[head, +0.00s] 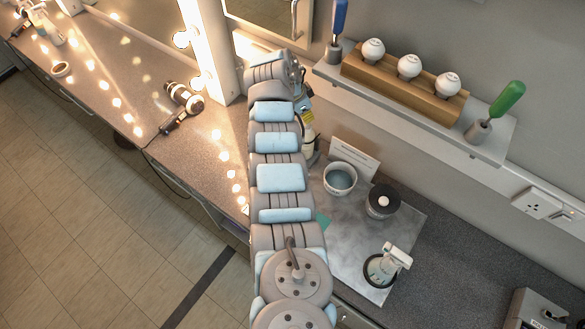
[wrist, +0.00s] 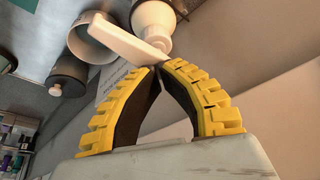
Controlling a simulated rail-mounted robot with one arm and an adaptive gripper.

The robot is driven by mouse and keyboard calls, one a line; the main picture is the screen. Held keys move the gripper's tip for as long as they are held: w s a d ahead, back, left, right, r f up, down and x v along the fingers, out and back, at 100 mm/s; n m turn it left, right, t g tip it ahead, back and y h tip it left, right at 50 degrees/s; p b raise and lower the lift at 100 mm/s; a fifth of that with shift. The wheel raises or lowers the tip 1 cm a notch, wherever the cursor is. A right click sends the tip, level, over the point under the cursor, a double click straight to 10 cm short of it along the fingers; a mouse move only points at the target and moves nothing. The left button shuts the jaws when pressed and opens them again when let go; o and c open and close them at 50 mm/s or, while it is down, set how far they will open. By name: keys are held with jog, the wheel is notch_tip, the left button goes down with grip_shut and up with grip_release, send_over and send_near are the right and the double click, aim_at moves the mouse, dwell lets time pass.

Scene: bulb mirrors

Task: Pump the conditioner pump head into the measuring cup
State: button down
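A white pump head (wrist: 132,42) with a long flat spout crosses the upper wrist view, and its far end overlaps the measuring cup (wrist: 88,38). A pale bottle body (wrist: 152,18) shows behind it. My gripper (wrist: 160,66) has its yellow-backed fingers closed together at the tips, at the thick end of the pump head. Nothing is between them; whether they touch the head is unclear. In the head view my arm partly hides the gripper (head: 309,128) and the pump bottle; the round white measuring cup (head: 340,178), grey-blue inside, stands just to their right.
A card (head: 354,158) stands behind the cup. A wall shelf (head: 420,118) holds bulbs and screwdrivers. The right counter is mostly clear.

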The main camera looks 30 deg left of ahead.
jog(key=shift+f+b, duration=0.65)
jog(key=shift+f, duration=0.25)
jog(key=shift+r, duration=1.6)
jog(key=shift+f, duration=0.25)
